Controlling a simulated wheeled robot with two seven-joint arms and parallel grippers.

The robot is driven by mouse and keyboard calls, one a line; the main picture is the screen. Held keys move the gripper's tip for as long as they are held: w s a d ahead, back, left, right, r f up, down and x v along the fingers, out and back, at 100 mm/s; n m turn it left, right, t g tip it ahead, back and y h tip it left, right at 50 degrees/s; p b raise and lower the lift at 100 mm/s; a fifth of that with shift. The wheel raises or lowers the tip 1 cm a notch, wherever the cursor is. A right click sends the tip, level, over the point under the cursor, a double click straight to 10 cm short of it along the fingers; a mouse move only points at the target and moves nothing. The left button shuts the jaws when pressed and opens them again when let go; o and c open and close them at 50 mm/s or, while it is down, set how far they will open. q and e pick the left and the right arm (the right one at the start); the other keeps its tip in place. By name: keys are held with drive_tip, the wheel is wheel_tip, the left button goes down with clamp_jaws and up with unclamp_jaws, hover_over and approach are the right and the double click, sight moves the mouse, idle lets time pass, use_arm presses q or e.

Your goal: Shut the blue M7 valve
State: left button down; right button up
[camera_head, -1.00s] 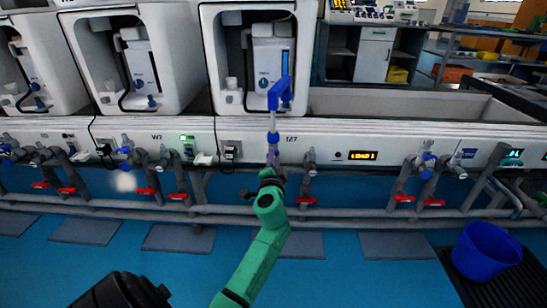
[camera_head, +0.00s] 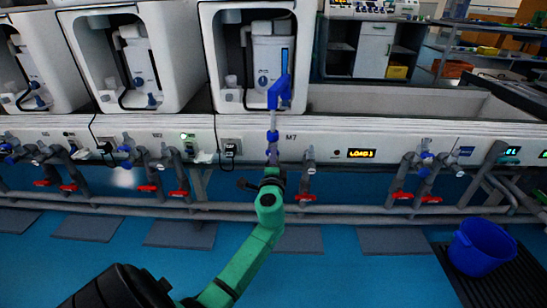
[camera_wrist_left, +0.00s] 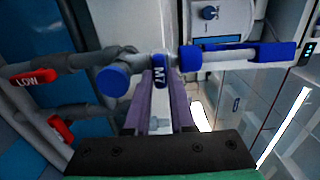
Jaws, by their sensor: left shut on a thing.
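The blue M7 valve sits on the white front panel beside the M7 label (camera_head: 291,138). In the left wrist view its blue handle tagged M7 (camera_wrist_left: 158,71) lies between the purple fingers, with a round blue cap (camera_wrist_left: 113,80) to its left. A grey pipe with blue sleeves (camera_wrist_left: 270,53) runs right from it; in the head view its blue bent top (camera_head: 279,92) stands upright above the gripper. My left gripper (camera_head: 272,156) is shut on the valve handle; the wrist view shows its fingers (camera_wrist_left: 162,95) close together. My right gripper is out of view.
Similar blue-capped taps (camera_head: 125,149) line the panel on both sides. Red-handled valves (camera_head: 305,197) and grey pipes (camera_head: 345,219) run below. A blue bucket (camera_head: 482,247) stands on a dark grate at lower right. The blue floor in front is open.

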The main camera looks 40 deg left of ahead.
use_arm(q)
drive_tip(key=c, duration=0.8)
unclamp_jaws()
drive_tip(key=shift+o, duration=0.2)
drive_tip(key=p+v, duration=0.1)
drive_tip(key=v, duration=1.3)
drive_tip(key=shift+s+d, duration=0.2)
drive_tip(key=shift+s, duration=0.05)
